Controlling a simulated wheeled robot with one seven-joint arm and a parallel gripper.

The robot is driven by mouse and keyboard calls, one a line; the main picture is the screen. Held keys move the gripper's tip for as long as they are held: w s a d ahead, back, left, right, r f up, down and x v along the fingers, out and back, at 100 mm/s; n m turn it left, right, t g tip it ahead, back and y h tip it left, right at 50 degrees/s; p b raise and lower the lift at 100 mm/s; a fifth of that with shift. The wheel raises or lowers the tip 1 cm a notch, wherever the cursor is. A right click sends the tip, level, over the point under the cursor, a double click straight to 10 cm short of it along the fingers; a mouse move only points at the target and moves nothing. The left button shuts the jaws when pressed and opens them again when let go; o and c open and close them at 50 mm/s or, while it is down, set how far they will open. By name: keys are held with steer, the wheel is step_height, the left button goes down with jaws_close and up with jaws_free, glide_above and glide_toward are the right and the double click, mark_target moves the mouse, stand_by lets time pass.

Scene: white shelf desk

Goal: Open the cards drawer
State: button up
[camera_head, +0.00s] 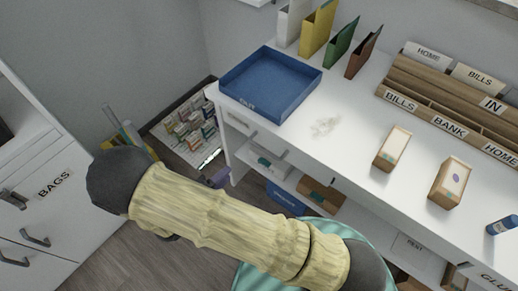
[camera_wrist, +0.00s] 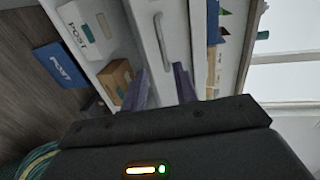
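In the wrist view a white drawer front (camera_wrist: 143,27) with a curved metal handle (camera_wrist: 161,42) runs along the desk edge. No label can be read on it there, so I cannot tell if it is the cards drawer. My gripper (camera_wrist: 160,82) is open, its two purple-grey fingers apart below the handle in the picture. Nothing shows between the fingers, and the handle appears beyond their tips. In the head view a purple finger part of my gripper (camera_head: 216,178) shows by the desk's left end; my arm hides much around it.
The white desk (camera_head: 345,112) carries a blue tray (camera_head: 262,98), cardboard boxes (camera_head: 392,148) and a wooden organiser (camera_head: 440,95). A BAGS cabinet (camera_head: 50,215) stands left.

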mark_target(259, 146)
steer(key=shift+w+d, duration=0.1)
steer(key=b+x, duration=0.1)
steer(key=x, duration=1.6)
steer(key=shift+w, duration=0.15)
steer(key=shift+c, duration=0.4)
jaws_close()
